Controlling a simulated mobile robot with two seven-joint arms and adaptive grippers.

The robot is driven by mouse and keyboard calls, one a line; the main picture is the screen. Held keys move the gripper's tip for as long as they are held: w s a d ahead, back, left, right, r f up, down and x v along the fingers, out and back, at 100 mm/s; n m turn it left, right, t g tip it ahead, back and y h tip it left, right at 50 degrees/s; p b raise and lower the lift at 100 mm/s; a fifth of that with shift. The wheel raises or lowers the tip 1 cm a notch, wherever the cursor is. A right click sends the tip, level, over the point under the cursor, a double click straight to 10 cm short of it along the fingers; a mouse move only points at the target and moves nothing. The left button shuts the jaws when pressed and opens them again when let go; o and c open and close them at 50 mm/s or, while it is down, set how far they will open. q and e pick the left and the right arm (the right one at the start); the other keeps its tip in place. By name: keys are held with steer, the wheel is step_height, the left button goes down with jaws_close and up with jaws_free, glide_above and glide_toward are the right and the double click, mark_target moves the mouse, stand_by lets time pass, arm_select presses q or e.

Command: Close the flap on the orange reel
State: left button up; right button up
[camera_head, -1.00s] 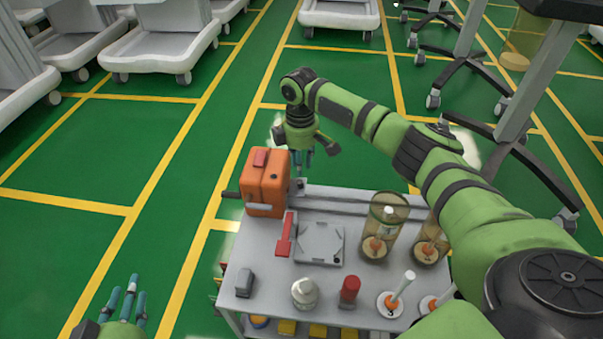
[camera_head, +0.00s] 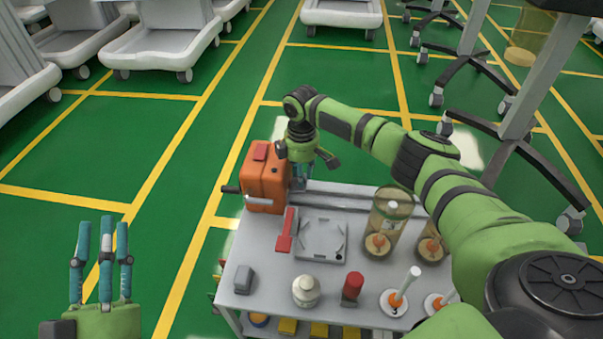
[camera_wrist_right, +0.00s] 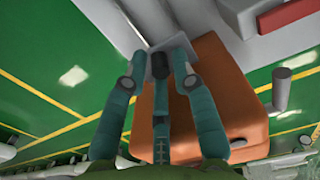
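The orange reel (camera_head: 265,182) is a boxy orange case standing at the far left corner of the grey cart top, with a red patch on top. I cannot clearly pick out its flap. My right gripper (camera_head: 299,178) is low beside the reel's right side, its fingers partly hidden. In the right wrist view the teal fingers (camera_wrist_right: 158,72) are spread apart in front of the orange case (camera_wrist_right: 210,75), with a grey plate near their tips; contact is unclear. My left gripper (camera_head: 101,236) is open and empty, away from the cart at the left.
White carts stand behind. The green floor left of the cart is free.

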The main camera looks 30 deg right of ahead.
jaws_close()
